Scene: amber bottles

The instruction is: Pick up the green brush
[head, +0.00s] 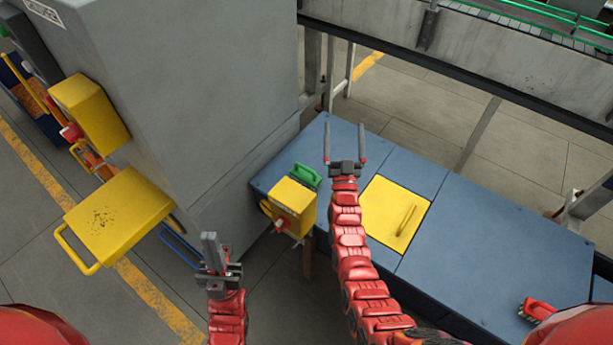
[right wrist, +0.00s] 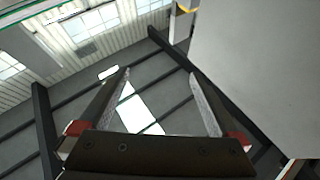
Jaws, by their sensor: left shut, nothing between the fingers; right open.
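The green brush (head: 305,175) lies on the blue tabletop, close behind a yellow box and partly hidden by it. My right gripper (head: 344,145) is to the right of the green brush and apart from it. Its two fingers are spread with nothing between them. The right wrist view also shows this gripper (right wrist: 160,78) open and empty, with no brush in sight. My left gripper (head: 210,248) is shut and empty over the floor, left of the table.
The yellow box (head: 293,203) stands at the blue table's (head: 480,250) left end. A yellow panel (head: 393,212) is set in the tabletop. A red brush (head: 537,309) lies at the near right. A tall grey cabinet (head: 210,90) and yellow tray (head: 118,217) are at left.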

